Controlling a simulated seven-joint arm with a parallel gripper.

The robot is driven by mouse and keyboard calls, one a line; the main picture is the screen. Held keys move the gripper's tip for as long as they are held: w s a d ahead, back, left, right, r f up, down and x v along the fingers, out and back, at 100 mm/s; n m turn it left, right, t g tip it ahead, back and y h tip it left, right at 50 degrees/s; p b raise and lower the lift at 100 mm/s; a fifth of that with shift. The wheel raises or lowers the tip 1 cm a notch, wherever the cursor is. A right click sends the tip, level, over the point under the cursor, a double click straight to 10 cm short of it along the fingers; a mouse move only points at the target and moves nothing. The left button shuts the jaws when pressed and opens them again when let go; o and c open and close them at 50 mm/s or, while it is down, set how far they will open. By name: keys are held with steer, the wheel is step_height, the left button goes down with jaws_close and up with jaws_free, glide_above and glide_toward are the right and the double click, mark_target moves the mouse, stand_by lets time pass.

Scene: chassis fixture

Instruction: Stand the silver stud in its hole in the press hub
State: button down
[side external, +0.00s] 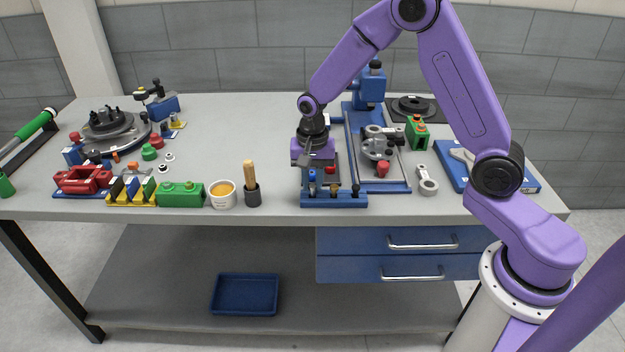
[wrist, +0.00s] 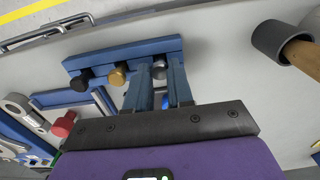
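The silver stud (wrist: 158,71) stands in the blue stud rack (wrist: 168,48) at the table's front edge. A black stud (wrist: 82,80) and a brass stud (wrist: 118,74) stand in the same rack. My gripper (wrist: 158,78) points down at the rack, its two blue fingers on either side of the silver stud's head. The fingers are parted by about the stud's width; whether they touch it is unclear. In the side view my gripper (side external: 312,186) hides the silver stud. The grey press hub (side external: 377,147) sits on the blue fixture, right of and behind the rack; its holes are too small to make out.
A green block (side external: 417,132) is beside the hub. A dark cup with a wooden handle (side external: 252,190) stands left of the rack.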

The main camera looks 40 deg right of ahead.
mark_target(313, 186)
steer(key=shift+r, duration=0.3)
steer(key=shift+r, duration=0.75)
steer(key=shift+r, duration=1.5)
